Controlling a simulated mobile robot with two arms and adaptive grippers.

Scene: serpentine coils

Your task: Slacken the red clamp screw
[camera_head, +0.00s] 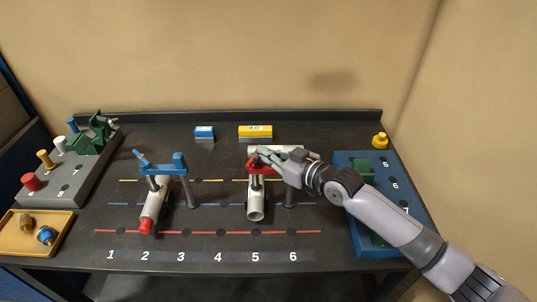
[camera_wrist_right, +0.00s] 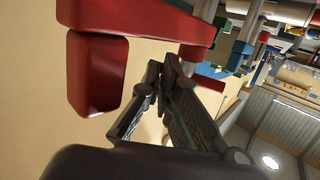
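The red clamp (camera_head: 262,168) sits on upright posts over a pale grey pipe (camera_head: 256,205) near positions 5 and 6. Its screw handle is partly hidden by my right gripper (camera_head: 266,154), which is at the clamp's top from the right. In the right wrist view, red clamp parts (camera_wrist_right: 97,75) fill the upper left, close to the fingers. The fingers (camera_wrist_right: 163,72) lie near each other at the tips. I cannot tell whether they are closed on the handle. My left gripper is not in view.
A blue clamp (camera_head: 166,165) holds a red-ended pipe (camera_head: 153,205) on the left. A grey rack (camera_head: 75,190), a yellow tray (camera_head: 62,243) and a blue tray (camera_head: 372,250) flank the table. Blue (camera_head: 204,133) and yellow (camera_head: 255,132) boxes stand behind. The front middle is mostly clear.

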